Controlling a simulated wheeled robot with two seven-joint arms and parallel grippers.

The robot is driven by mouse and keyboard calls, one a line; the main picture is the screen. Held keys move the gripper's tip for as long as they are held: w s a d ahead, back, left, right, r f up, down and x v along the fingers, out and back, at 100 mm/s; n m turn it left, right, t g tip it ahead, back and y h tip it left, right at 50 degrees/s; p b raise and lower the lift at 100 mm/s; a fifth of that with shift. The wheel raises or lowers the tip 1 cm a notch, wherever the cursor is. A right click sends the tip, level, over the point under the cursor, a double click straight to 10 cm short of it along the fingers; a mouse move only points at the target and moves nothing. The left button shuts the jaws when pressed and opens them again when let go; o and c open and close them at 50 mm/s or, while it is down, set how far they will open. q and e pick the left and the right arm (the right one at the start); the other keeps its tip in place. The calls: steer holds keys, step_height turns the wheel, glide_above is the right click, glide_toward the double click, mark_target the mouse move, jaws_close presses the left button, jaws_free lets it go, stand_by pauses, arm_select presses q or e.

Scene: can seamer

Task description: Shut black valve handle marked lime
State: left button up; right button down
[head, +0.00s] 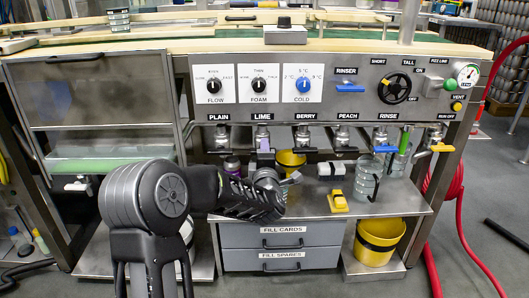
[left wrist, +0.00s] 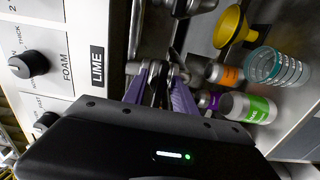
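The LIME label (head: 262,117) marks one valve in the row under the panel; it also shows in the left wrist view (left wrist: 97,66). My left gripper (head: 264,146) reaches up from below to this valve, and its purple fingers hide most of it in the head view. In the left wrist view my left gripper (left wrist: 158,82) has its fingers apart, one on each side of the dark handle and metal valve body (left wrist: 158,69). Whether a finger touches the handle I cannot tell. My right gripper is in neither view.
Neighbouring valves hang under PLAIN (head: 218,117), BERRY (head: 305,117) and PEACH (head: 347,117). Below stand a yellow funnel (left wrist: 229,27), a clear ribbed cup (left wrist: 276,67) and a green-labelled bottle (left wrist: 249,108). A yellow bucket (head: 380,241) sits lower right.

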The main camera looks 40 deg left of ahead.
arm_select(q)
steer(key=p+v, duration=0.1)
steer(key=v, duration=0.7)
steer(key=shift+p, duration=0.3)
steer(key=shift+w, duration=0.1)
